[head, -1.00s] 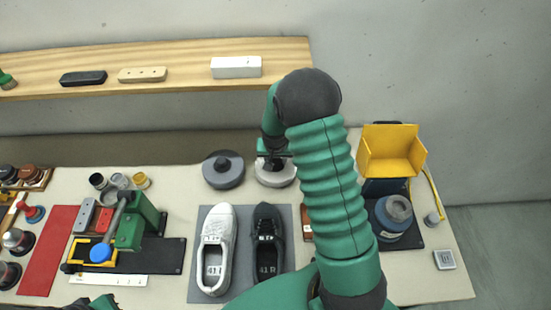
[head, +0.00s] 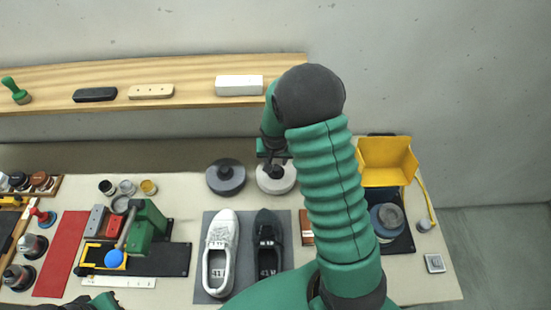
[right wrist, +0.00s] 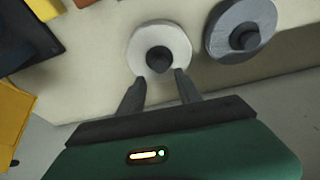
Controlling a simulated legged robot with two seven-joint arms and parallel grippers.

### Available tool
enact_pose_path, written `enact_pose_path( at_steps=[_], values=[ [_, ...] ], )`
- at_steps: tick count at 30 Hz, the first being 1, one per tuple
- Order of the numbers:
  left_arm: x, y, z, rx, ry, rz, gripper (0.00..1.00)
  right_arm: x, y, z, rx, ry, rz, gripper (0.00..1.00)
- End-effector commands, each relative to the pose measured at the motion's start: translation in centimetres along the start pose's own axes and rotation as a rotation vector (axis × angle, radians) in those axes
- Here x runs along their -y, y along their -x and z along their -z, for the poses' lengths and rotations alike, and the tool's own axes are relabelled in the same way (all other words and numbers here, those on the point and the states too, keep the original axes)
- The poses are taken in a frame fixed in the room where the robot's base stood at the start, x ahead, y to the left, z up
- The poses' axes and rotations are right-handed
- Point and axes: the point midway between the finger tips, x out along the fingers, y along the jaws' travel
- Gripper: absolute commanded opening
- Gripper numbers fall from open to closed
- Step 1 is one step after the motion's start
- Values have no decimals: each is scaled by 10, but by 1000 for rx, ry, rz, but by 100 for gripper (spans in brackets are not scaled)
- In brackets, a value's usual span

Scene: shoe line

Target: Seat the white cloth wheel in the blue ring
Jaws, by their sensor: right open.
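The white cloth wheel (head: 288,182) lies flat on the table at the back, with a dark hub in its middle. It also shows in the right wrist view (right wrist: 176,38). My right gripper (right wrist: 159,76) is open and empty. In that view its fingertips are over the wheel's near part, just short of the hub and on either side of it. In the head view my right arm hides part of the gripper. The blue ring (head: 376,224) is on a black base at the right, with a grey round piece inside it.
A grey wheel (head: 238,184) lies just left of the white one. A yellow open guard (head: 385,155) stands behind the blue ring. A white shoe (head: 221,245) and a black shoe (head: 268,240) lie on a grey mat. A green press (head: 146,228) stands further left.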

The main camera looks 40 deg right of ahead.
Motion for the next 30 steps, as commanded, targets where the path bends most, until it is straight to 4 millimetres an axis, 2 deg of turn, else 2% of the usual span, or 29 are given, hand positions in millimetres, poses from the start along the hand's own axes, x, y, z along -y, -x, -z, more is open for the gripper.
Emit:
enact_pose_path(
  at_steps=[1, 7, 24, 27, 29, 30],
  values=[
    [0, 8, 2, 0, 0, 0, 0, 0, 9, 1, 0, 1, 0, 41],
    [0, 18, 4, 0, 0, 0, 0, 0, 24, 0, 0, 2, 0, 41],
    [0, 17, 4, 0, 0, 0, 0, 1, 24, -1, 1, 3, 1, 41],
    [0, 3, 1, 0, 0, 0, 0, 12, 24, -17, 6, 55, 20, 41],
    [0, -14, -3, 0, 0, 0, 0, 26, 27, -39, 13, 131, 45, 41],
    [0, -26, -6, 0, 0, 0, 0, 36, 31, -59, 17, 200, 67, 41]
  ],
)
